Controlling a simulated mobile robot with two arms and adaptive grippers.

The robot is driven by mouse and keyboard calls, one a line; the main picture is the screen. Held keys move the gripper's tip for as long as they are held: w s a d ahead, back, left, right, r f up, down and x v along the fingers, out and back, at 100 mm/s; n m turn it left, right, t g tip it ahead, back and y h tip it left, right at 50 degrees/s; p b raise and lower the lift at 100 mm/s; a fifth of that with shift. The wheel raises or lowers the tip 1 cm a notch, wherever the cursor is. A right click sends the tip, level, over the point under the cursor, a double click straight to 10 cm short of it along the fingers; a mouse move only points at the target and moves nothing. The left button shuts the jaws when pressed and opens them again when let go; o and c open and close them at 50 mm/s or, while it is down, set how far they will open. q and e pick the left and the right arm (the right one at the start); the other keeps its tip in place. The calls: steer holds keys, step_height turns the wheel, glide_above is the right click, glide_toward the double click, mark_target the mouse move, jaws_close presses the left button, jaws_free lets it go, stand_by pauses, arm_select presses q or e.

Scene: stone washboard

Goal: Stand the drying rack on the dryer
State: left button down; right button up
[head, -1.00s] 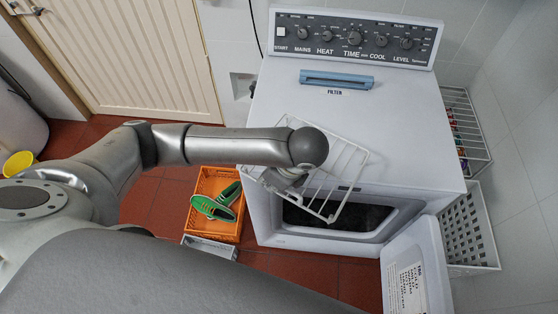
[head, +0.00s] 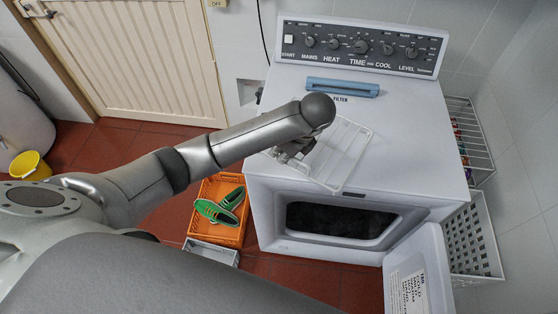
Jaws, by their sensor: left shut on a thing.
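The white wire drying rack (head: 343,154) is over the front left part of the dryer's top. My left gripper (head: 298,150) is shut on the rack's left side, and my arm hides part of both. The rack looks tilted; I cannot tell whether it touches the top. The white dryer (head: 408,150) has a control panel with knobs along its back and a blue filter handle on top. Its front door hangs open, showing a dark load inside the drum. My right gripper is not in view.
An orange crate (head: 206,233) with green-soled shoes (head: 221,208) stands on the red floor left of the dryer. A white basket (head: 472,242) and a wire shelf (head: 480,181) are on its right. The open dryer door (head: 417,275) juts out at the front. The top's right half is clear.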

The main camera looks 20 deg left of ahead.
arm_select(q)
steer(key=w, duration=0.2)
steer(key=w+a, duration=0.1)
steer(key=w, duration=0.2)
steer(key=shift+a, duration=0.2)
steer(key=shift+w+a+f, duration=0.1)
steer(key=shift+w, duration=0.2)
steer(key=shift+f, duration=0.95)
steer(key=c, duration=1.5)
jaws_free()
steer(key=shift+s, duration=0.1)
